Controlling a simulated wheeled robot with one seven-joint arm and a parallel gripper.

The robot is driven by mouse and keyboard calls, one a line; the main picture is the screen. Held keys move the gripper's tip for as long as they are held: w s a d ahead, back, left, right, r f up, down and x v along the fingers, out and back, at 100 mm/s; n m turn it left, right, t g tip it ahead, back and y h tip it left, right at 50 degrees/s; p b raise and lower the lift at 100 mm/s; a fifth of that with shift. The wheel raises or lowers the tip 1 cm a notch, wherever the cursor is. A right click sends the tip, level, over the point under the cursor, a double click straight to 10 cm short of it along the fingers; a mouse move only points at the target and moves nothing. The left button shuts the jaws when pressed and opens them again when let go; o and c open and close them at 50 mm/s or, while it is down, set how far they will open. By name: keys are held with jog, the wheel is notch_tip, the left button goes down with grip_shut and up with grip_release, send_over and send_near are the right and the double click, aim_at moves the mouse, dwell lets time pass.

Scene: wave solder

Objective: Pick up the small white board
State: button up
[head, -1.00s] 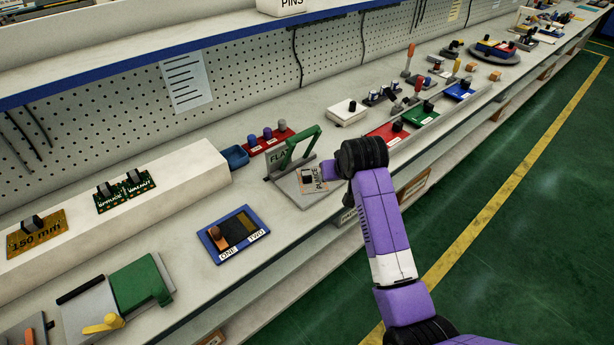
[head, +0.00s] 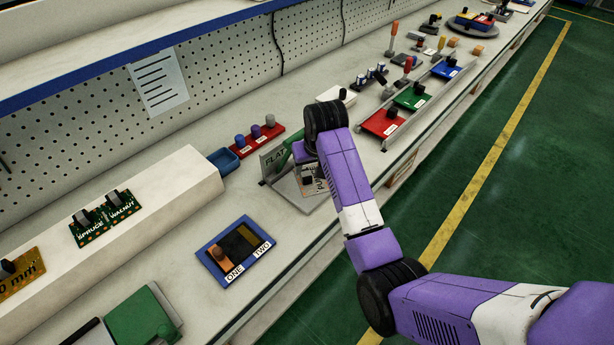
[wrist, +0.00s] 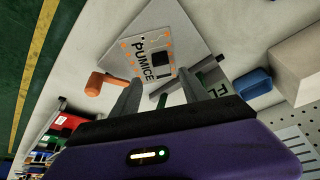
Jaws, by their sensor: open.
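A small pale board (wrist: 132,50) marked PUMICE, with a dark block (wrist: 160,58) and orange marks on it, lies on a grey plate (wrist: 185,28) in the wrist view. In the head view, the board (head: 320,187) shows partly below my wrist, on the grey fixture (head: 298,201) with a green handle. My gripper (wrist: 160,86) is open. Its two fingers point toward the board's near side, and nothing is held between them. Whether they touch the board cannot be told.
A blue bin (head: 224,160) and a red rack with knobs (head: 257,140) stand behind the fixture. A blue-framed tray marked ONE and TWO (head: 217,268) lies nearer. The bench between them is clear.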

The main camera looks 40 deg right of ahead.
aim_at(306, 174)
jog(key=shift+a+p+x, duration=0.2)
jog(key=shift+p+x, duration=0.2)
jog(key=shift+x, duration=2.35)
grip_shut()
